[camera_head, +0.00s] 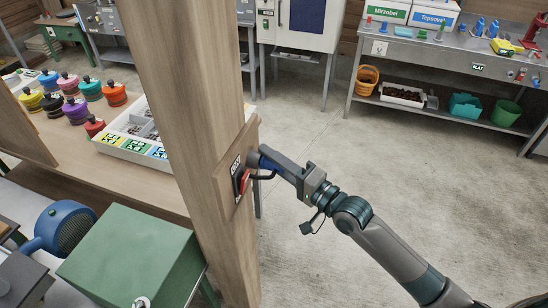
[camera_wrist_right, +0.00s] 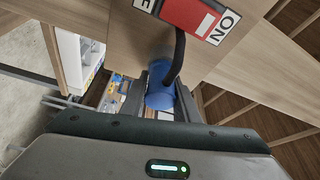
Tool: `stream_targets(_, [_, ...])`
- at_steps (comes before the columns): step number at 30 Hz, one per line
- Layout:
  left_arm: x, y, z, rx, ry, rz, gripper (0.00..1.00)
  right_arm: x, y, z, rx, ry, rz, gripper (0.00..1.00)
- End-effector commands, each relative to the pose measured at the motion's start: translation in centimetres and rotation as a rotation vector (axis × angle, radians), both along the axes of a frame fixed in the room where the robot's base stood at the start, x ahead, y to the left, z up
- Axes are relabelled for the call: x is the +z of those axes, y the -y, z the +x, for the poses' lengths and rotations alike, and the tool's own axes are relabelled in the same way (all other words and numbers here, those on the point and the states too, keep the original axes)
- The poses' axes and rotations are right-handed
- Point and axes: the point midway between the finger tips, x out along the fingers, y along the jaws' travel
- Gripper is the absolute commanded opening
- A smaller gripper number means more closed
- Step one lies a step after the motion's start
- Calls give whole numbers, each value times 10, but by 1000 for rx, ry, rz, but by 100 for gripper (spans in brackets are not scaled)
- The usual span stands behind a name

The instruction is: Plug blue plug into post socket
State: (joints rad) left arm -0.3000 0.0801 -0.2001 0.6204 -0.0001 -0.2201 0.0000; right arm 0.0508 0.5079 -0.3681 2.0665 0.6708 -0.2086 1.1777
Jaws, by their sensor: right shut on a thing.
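The wooden post (camera_head: 195,110) stands upright in the middle of the head view, with a board (camera_head: 226,180) on its side carrying a red switch (camera_head: 241,181). My right gripper (camera_head: 270,160) reaches in from the right, level with the switch and close to the post. It is shut on the blue plug (camera_head: 256,160), which shows between the fingers in the right wrist view (camera_wrist_right: 160,98) with a black cable (camera_wrist_right: 178,55). My left gripper is not in view.
A green box (camera_head: 135,255) and a blue round machine (camera_head: 65,228) stand left of the post. Behind is a table with several coloured knobbed pots (camera_head: 115,92) and a white tray (camera_head: 125,150). The floor (camera_head: 390,190) to the right is clear.

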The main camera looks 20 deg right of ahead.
Motion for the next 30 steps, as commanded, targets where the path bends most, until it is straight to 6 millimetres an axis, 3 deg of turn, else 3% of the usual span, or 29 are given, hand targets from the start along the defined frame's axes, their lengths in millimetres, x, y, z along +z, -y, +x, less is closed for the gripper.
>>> stream_targets(4, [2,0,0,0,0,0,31,1,-3,2,0,1,1,0])
stream_targets(5, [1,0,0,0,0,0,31,1,-3,2,0,1,1,35])
stream_targets(7, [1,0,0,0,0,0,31,1,-3,2,0,1,1,50])
stream_targets(20, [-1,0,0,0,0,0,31,-2,0,-1,0,-1,-1,50])
stream_targets(30, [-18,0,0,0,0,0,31,-9,22,-34,-1,-1,-2,50])
